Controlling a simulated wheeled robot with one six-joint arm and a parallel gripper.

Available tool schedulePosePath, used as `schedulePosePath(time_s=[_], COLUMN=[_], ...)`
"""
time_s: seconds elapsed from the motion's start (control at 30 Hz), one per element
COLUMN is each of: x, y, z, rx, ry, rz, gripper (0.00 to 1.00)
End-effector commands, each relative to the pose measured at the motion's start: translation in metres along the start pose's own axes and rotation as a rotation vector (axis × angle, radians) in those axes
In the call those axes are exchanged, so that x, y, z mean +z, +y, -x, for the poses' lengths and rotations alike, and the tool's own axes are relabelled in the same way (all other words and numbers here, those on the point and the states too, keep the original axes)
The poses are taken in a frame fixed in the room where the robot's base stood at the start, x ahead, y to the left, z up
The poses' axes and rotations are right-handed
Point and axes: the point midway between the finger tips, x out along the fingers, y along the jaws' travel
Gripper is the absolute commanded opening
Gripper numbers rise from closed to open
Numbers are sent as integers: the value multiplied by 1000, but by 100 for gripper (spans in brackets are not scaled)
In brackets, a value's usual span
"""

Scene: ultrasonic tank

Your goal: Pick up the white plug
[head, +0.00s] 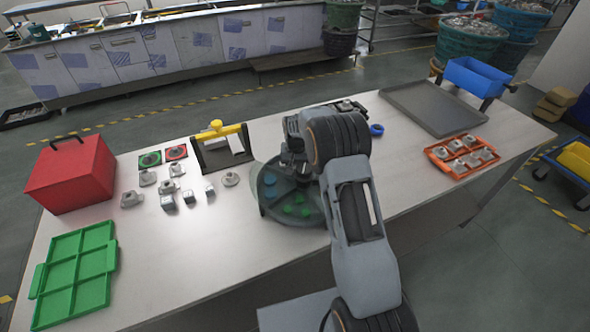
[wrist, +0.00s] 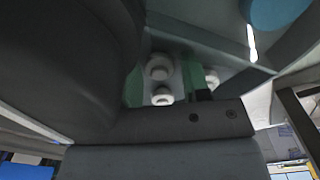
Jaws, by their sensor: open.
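Two small white round pieces, which look like white plugs, show close together in the wrist view, the upper one (wrist: 159,68) just above the lower one (wrist: 162,96). Green surfaces flank them on both sides. I cannot make out a white plug in the head view, where my arm covers part of the round grey tank (head: 268,211). My gripper (head: 292,168) is low over the back of the tank, open, with nothing visibly held. Its fingertips are hard to make out, and dark gripper parts block much of the wrist view.
Blue pieces (head: 270,180) and green pieces (head: 288,210) lie in the tank. A yellow-handled holder (head: 217,143) and several metal parts stand left of it. A red box (head: 72,175), green tray (head: 75,275), orange tray (head: 441,161) and grey tray (head: 433,108) are farther out.

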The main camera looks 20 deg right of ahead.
Motion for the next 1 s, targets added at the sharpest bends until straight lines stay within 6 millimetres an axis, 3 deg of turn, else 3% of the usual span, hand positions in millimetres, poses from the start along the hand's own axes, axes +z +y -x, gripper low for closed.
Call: schedulePosePath(time_s=[0.17, 0.53, 0.83, 1.0], x=[0, 0, -1, -1], y=[0, 0, 0, 0], z=[0, 0, 5, 29], rx=[0, 0, -1, -2], ry=[0, 1, 2, 6], rz=[0, 0, 0, 0], gripper=[43, 8, 7, 7])
